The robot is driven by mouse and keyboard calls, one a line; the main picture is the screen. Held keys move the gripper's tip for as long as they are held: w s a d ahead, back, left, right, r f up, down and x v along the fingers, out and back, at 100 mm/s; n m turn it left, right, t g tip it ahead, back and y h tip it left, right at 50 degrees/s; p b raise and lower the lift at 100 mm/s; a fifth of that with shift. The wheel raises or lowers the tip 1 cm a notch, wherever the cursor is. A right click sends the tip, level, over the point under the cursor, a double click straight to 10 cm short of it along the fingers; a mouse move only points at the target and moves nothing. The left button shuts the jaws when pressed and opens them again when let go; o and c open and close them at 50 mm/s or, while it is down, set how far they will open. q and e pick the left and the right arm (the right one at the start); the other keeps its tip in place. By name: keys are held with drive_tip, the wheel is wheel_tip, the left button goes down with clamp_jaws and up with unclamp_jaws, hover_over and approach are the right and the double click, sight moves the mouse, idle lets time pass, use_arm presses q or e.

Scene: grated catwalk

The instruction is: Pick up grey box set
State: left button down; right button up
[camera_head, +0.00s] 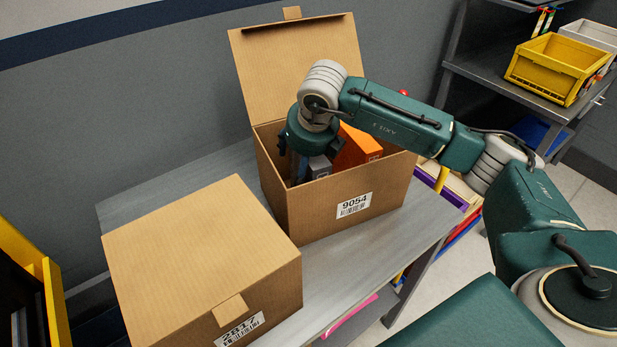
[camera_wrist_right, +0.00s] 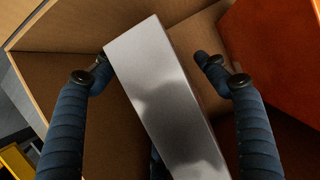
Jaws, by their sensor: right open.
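The grey box set (camera_head: 319,167) is inside the open cardboard box (camera_head: 352,207) labelled 9054. In the right wrist view the grey box set (camera_wrist_right: 163,95) is a long grey block, slightly tilted, between my two blue fingers. My right gripper (camera_wrist_right: 155,62) is open around it, with a visible gap on the right side; I cannot tell whether the left finger touches it. In the head view my right arm reaches down into the box and hides part of the contents. My left gripper is not in view.
An orange box (camera_head: 357,148) stands right beside the grey one in the same carton; it also shows in the wrist view (camera_wrist_right: 275,60). A closed carton (camera_head: 200,255) labelled 2817 sits at front left on the metal table (camera_head: 345,272). A yellow crate (camera_head: 556,68) rests on a shelf at right.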

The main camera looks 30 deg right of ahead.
drive_tip(key=shift+f+b, duration=0.2)
drive_tip(key=shift+b, duration=0.3)
drive_tip(key=shift+c, duration=0.2)
idle(0.3)
drive_tip(key=c, duration=1.6)
drive_tip(key=shift+o, duration=0.2)
drive_tip(key=shift+r, duration=0.1)
